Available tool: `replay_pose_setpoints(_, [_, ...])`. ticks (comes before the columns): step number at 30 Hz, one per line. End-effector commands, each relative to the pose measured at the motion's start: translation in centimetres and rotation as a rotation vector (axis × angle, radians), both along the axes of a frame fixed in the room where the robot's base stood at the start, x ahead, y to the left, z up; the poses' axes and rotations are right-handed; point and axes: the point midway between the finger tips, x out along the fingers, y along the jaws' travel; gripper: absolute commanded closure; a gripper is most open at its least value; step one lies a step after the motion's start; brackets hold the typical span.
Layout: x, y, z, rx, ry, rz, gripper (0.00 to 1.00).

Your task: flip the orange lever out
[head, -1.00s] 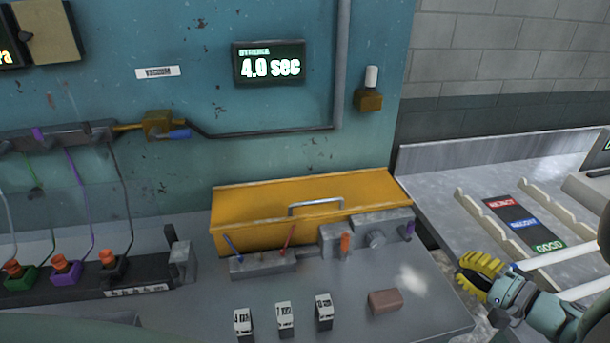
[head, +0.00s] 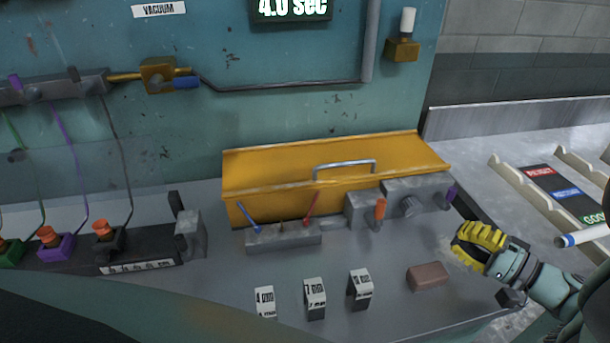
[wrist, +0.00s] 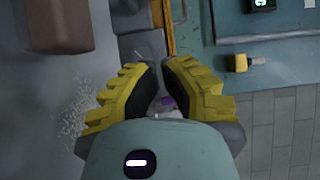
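The orange lever (head: 379,210) stands upright on a grey block at the right front of the yellow box. My gripper (head: 462,238), with yellow ridged fingers, is to the right of the lever and apart from it, over the bench's right side. In the wrist view the two fingers (wrist: 160,65) are parted by a small gap, with nothing held between them. A small purple piece (wrist: 167,102) shows in that gap, beyond the fingers. I cannot make out the orange lever in the wrist view.
A purple lever (head: 450,196) and a round grey knob (head: 408,206) are right of the orange lever. A brown block (head: 427,276) lies on the bench (head: 395,300) in front. Blue (head: 247,215) and red (head: 311,208) levers stand left. The yellow box (head: 290,170) rises behind.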

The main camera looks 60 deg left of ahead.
Motion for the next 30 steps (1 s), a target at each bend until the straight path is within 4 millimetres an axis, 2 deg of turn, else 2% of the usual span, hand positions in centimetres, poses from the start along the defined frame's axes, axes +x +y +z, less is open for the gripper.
replay_pose_setpoints(5, [-0.6, 2.5, 0.2, 0.0, 0.003, 0.006, 1.0])
replay_pose_setpoints(12, [-1.7, 7.4, 0.3, 0.002, 0.005, 0.011, 1.0])
replay_pose_setpoints(17, [-2.3, 10.0, 0.1, 0.0, 0.002, 0.011, 1.0])
replay_pose_setpoints(22, [-4.4, 11.2, 0.4, 0.001, 0.004, 0.007, 1.0])
replay_pose_setpoints(30, [-5.4, 11.9, 0.0, 0.0, 0.001, 0.006, 1.0])
